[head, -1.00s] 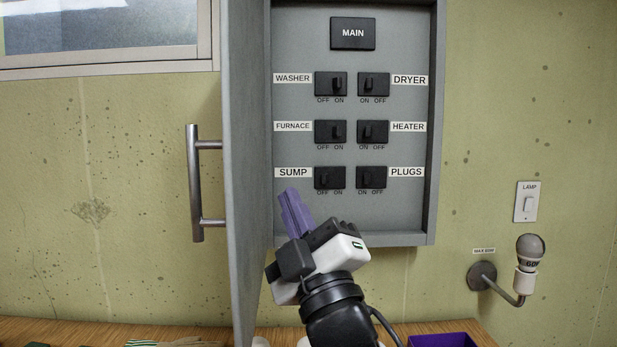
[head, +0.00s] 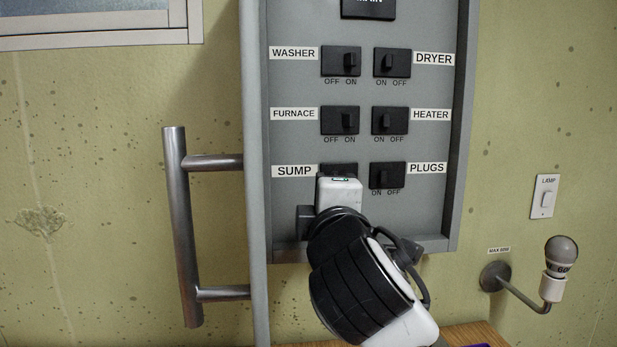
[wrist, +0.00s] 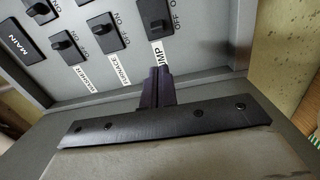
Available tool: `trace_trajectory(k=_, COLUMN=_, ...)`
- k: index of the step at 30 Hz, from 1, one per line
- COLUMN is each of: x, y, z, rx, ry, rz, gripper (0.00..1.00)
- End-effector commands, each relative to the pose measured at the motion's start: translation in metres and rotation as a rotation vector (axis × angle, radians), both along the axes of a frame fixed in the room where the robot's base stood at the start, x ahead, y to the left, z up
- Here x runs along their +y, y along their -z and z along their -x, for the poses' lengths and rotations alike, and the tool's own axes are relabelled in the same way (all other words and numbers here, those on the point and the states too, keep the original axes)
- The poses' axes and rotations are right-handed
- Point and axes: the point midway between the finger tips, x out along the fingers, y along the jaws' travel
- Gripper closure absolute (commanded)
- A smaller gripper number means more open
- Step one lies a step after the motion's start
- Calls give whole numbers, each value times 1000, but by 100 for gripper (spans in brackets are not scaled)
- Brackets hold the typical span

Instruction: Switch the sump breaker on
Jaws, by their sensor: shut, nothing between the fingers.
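The sump breaker (wrist: 153,14) is a black switch in the grey panel, lowest on the left. In the wrist view its toggle (wrist: 158,27) sits toward the OFF marking. In the head view my gripper (head: 340,195) covers most of this breaker, leaving only its top edge (head: 337,168). My gripper's purple fingers (wrist: 157,72) are shut with nothing between them. Their tips are in front of the SUMP label (wrist: 158,52), close to the toggle's OFF side. I cannot tell whether they touch it.
The furnace (head: 340,121), washer (head: 341,61), dryer (head: 392,62), heater (head: 390,121) and plugs (head: 387,175) breakers are close around. The open panel door with its metal handle (head: 180,225) stands to the left. A lamp switch (head: 544,197) and bulb (head: 561,255) are at right.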

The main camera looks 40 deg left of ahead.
Motion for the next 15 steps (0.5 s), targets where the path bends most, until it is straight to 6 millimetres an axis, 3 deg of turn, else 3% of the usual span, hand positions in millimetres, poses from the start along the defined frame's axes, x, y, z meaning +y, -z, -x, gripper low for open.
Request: trace_trajectory(k=15, x=-9, y=1, z=-6, rx=-6, ry=49, rz=67, gripper=100)
